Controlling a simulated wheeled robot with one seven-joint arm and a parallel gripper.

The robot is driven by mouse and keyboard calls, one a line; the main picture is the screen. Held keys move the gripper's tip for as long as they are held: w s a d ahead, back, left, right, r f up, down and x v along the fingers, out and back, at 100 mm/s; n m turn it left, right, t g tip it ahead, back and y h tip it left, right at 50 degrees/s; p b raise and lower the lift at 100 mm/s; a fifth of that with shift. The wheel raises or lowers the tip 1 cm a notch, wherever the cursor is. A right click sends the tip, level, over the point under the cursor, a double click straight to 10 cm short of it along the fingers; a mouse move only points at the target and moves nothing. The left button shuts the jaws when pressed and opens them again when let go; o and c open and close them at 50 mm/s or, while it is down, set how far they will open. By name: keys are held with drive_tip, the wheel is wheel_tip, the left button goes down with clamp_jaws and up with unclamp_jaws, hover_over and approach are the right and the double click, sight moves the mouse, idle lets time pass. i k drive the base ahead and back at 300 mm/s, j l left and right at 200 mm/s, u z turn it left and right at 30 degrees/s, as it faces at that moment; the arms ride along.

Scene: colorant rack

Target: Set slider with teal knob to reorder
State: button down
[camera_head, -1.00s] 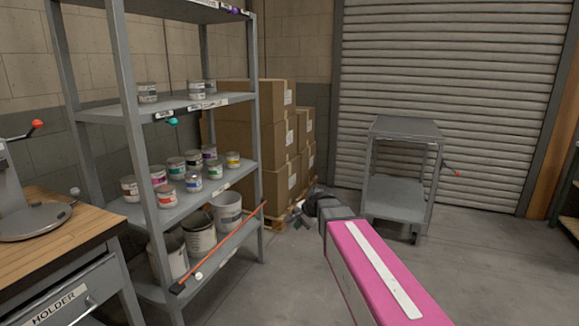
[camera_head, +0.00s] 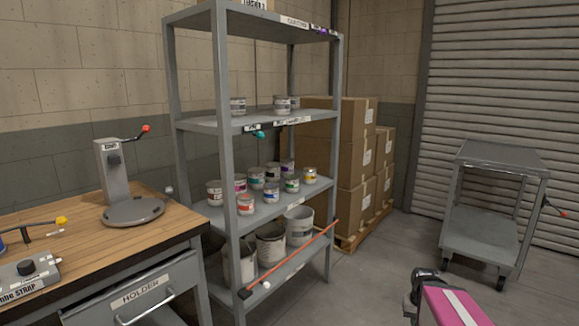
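The teal knob (camera_head: 260,135) of the slider sits on the front edge of the rack's upper-middle shelf (camera_head: 208,124), near the left front post. Small labels (camera_head: 293,121) run along that edge to its right; their words are too small to read. My gripper (camera_head: 422,285) is at the lower right, well to the right of the rack and lower than the knob. It is apart from everything, and its fingers are too small and dark to tell open from shut.
A wooden bench (camera_head: 70,246) with a press (camera_head: 118,185) stands left of the rack. An orange rod (camera_head: 300,258) crosses the rack's lower front. Cardboard boxes (camera_head: 350,150) stand behind, and a grey cart (camera_head: 490,205) at the right. The floor before the rack looks clear.

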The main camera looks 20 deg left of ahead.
sight(259, 135)
drive_tip(key=u, duration=1.4)
